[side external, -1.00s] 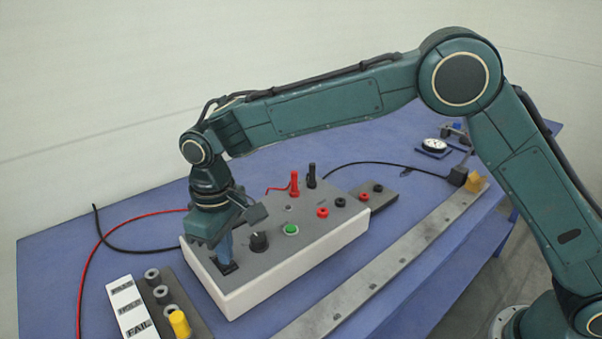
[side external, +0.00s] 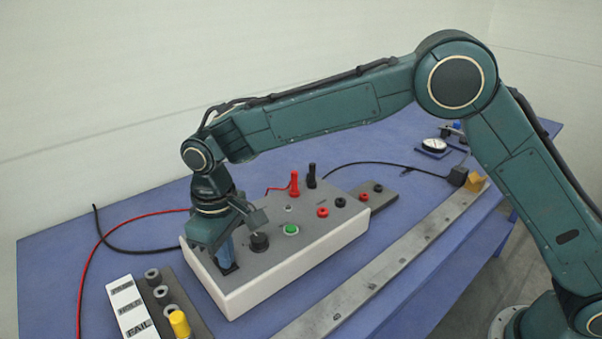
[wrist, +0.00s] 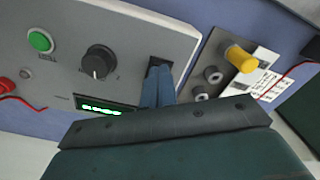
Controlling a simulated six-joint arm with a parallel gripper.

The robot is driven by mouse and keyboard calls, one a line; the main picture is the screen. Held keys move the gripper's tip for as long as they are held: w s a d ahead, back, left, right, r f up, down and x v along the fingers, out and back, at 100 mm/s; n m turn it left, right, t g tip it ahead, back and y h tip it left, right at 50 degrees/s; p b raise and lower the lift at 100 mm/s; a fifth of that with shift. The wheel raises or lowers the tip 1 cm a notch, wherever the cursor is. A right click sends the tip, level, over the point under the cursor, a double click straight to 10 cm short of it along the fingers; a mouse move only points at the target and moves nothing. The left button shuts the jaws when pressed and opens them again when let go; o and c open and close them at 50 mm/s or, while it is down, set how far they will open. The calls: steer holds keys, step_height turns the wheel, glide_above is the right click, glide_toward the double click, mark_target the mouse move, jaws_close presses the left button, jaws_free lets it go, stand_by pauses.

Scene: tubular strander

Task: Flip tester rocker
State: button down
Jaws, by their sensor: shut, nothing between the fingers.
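The tester (side external: 300,265) is a white box with a grey top panel on the blue bench. Its black rocker (side external: 231,269) sits at the panel's left end, below my gripper (side external: 228,262). In the wrist view, the rocker (wrist: 160,62) shows just beyond the fingertips of my gripper (wrist: 158,72). My gripper is shut and empty, pointing down, with its tips at the rocker. I cannot tell whether they touch it, and the fingers hide part of the rocker, so its tilt is unclear.
A black knob (side external: 259,241) and green button (side external: 291,230) stand beside the rocker. Red (side external: 294,184) and black (side external: 312,176) probes stand upright at the back. A label strip (side external: 126,305) and yellow peg (side external: 179,323) lie left. A metal rail (side external: 380,265) runs in front.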

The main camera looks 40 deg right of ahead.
steer(key=shift+f, duration=0.1)
stand_by(0.3)
steer(key=shift+r, duration=3.55)
